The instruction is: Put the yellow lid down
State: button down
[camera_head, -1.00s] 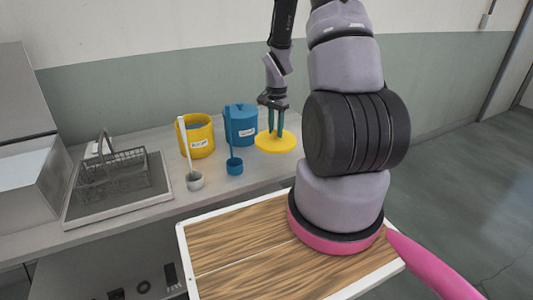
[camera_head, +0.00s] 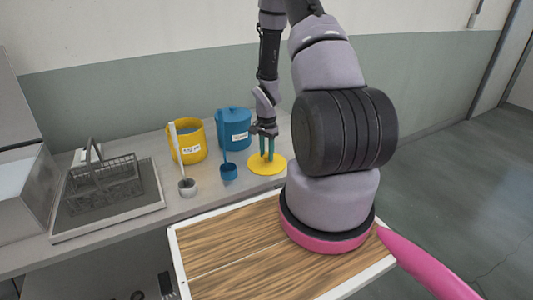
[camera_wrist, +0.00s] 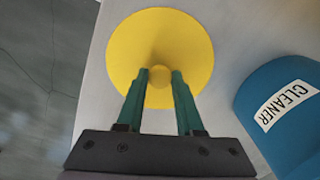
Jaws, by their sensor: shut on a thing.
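The yellow lid (camera_head: 267,168) is a flat round disc, low at the bench top, right of the blue canister; whether it touches the bench I cannot tell. My gripper (camera_head: 266,154) points down over it, with its green fingers shut on the lid's knob. In the wrist view the lid (camera_wrist: 190,40) lies flat beyond the fingertips, and its round knob (camera_wrist: 160,88) sits between the fingers of my gripper (camera_wrist: 160,78). The yellow canister (camera_head: 190,148) stands open, without a lid, left of the blue one.
The blue canister (camera_head: 234,132) is lidded and close to the lid; its CLEANER label (camera_wrist: 287,105) shows in the wrist view. A blue ladle (camera_head: 228,173) and a grey ladle (camera_head: 187,187) are in front. A wire basket (camera_head: 103,182) is at left. The bench's right edge is near.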

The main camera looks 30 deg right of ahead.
jog(key=shift+f, duration=0.1)
jog(key=c, duration=0.5)
grip_release()
jog(key=shift+c, duration=0.2)
notch_tip(320, 180, up, 13)
notch_tip(320, 180, up, 10)
jog(key=n+t, duration=0.2)
send_over(266, 155)
jog(key=a, duration=0.2)
jog(key=s+a+r+n+t, duration=0.1)
jog(key=s+a+r, duration=0.15)
jog(key=r, duration=0.35)
jog(key=s+a+r+n, duration=0.1)
jog(key=s+a+r, duration=0.15)
jog(key=r, duration=0.35)
jog(key=s+a+r+n+t+y, duration=0.2)
jog(key=s+a+r+n+t, duration=0.2)
jog(key=s+r, duration=0.8)
jog(key=s+a+n, duration=0.1)
jog(key=s+a, duration=0.1)
jog(key=s, duration=0.1)
jog(key=shift+a+r, duration=0.15)
jog(key=shift+r, duration=0.25)
